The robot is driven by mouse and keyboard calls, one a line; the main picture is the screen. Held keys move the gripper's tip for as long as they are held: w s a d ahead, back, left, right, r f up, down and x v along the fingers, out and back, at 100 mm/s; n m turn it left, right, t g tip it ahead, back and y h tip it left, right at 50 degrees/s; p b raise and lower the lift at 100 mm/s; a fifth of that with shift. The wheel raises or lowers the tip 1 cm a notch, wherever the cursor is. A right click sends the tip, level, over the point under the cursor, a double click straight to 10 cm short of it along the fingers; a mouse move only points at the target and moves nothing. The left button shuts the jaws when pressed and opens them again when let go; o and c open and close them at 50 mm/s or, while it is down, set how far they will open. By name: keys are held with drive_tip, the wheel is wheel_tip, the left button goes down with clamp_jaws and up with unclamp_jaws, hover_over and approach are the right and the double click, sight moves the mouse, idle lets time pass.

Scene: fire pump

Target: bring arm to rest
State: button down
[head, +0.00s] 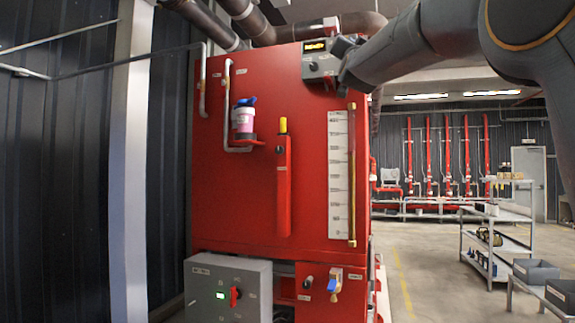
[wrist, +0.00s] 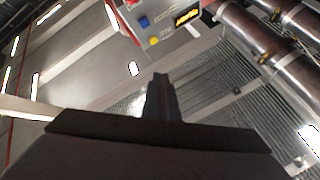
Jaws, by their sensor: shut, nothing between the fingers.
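My arm (head: 420,45) reaches in from the upper right of the head view, in front of the top right of a red cabinet (head: 255,185). My gripper (head: 340,46) is beside a grey control box (head: 314,66) with a lit amber display. In the wrist view my gripper (wrist: 160,80) is shut, with nothing between its fingers. The control box (wrist: 170,25) shows there at the top, with blue and yellow buttons and its display. Whether the gripper touches the box cannot be told.
Brown pipes (head: 253,25) run above the cabinet. A grey box (head: 228,290) with a green light and red switch is at the lower left. A shelf cart (head: 500,240) stands at the right. The floor (head: 415,270) between cabinet and cart is open.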

drive_tip(key=w+a+f+n+g+y, duration=0.1)
drive_tip(key=w+f+n+g+y, duration=0.15)
drive_tip(key=f, duration=1.05)
drive_tip(key=w+f+n+g+y, duration=0.1)
drive_tip(key=w+f+n+g, duration=0.15)
drive_tip(key=f, duration=1.05)
drive_tip(key=s+f+g, duration=0.2)
drive_tip(key=f+g, duration=0.1)
drive_tip(key=f, duration=0.8)
drive_tip(key=s+f+g, duration=0.2)
drive_tip(key=f+g, duration=0.1)
drive_tip(key=f, duration=0.8)
drive_tip(key=s+f+n+g, duration=0.15)
drive_tip(key=s+f, duration=0.25)
drive_tip(key=f, duration=0.4)
drive_tip(key=s+f+g, duration=0.3)
drive_tip(key=s+f, duration=0.1)
drive_tip(key=f, duration=0.3)
drive_tip(key=s+d+f+n+g, duration=0.1)
drive_tip(key=s+f+g, duration=0.3)
drive_tip(key=s+f, duration=0.7)
drive_tip(key=s+d+f+g+b, duration=0.1)
drive_tip(key=s+f+g, duration=0.3)
drive_tip(key=s+f, duration=0.7)
drive_tip(key=s, duration=0.7)
drive_tip(key=shift+n, duration=0.35)
drive_tip(key=shift+g+y, duration=0.25)
